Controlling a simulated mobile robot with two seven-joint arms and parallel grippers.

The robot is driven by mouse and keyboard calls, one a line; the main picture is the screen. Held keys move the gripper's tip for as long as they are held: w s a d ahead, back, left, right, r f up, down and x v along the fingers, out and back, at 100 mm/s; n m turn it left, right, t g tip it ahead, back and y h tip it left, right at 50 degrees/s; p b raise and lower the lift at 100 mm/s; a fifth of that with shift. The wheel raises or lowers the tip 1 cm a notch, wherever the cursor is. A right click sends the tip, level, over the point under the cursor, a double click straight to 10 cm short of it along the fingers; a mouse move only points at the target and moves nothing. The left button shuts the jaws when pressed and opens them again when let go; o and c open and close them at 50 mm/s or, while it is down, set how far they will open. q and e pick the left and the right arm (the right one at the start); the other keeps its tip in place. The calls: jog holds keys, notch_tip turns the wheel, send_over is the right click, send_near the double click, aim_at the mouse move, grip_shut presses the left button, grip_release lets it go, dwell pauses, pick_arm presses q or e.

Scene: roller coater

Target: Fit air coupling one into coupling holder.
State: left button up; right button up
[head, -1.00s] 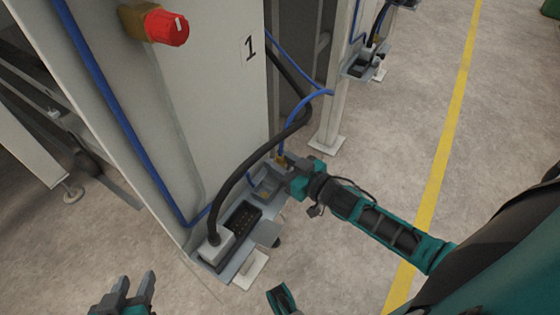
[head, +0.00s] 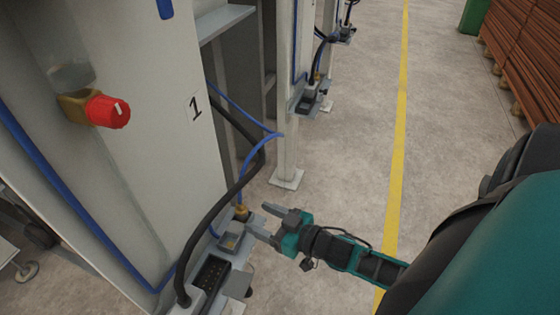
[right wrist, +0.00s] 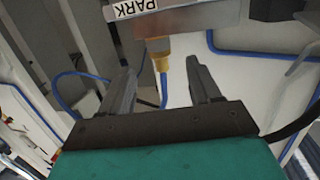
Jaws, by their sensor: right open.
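Air coupling one is a small brass fitting (head: 241,212) on a blue hose, at the side of machine 1. In the right wrist view the brass coupling (right wrist: 160,55) meets the grey coupling holder (right wrist: 185,42), which carries a "PARK" label; its inserted end is hidden. The holder (head: 232,240) also shows in the head view as a grey bracket. My right gripper (head: 257,217) is open and empty, just right of the coupling. In the right wrist view its fingers (right wrist: 160,68) stand apart, with the coupling beyond the gap between them. My left gripper is out of view.
A black connector block (head: 212,273) with a thick black cable (head: 215,208) sits beside the holder. A red knob (head: 108,111) is on the machine panel (head: 150,150). A similar station (head: 310,97) stands further back.

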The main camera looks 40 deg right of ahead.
jog(key=f+v, duration=0.1)
jog(key=v, duration=0.4)
jog(key=s+a+r+g, duration=0.1)
jog(key=a, duration=0.3)
jog(key=a+g+h, duration=0.1)
jog(key=a+g, duration=0.1)
jog(key=a, duration=0.1)
jog(key=s+a+r+m+g+h, duration=0.1)
jog(key=a, duration=0.3)
jog(key=shift+s+a+r+g+p, duration=0.3)
jog(key=shift+a+p, duration=0.05)
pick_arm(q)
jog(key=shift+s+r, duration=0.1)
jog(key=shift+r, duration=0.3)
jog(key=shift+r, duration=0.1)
pick_arm(e)
jog(key=shift+r, duration=0.1)
pick_arm(q)
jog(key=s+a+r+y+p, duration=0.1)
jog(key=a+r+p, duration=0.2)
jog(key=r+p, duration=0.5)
jog(key=p, duration=0.5)
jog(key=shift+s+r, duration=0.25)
pick_arm(e)
jog(key=s+d+r+h, duration=0.1)
jog(key=d+r, duration=0.2)
jog(key=r, duration=0.5)
jog(key=shift+r, duration=0.3)
jog(key=shift+s, duration=0.1)
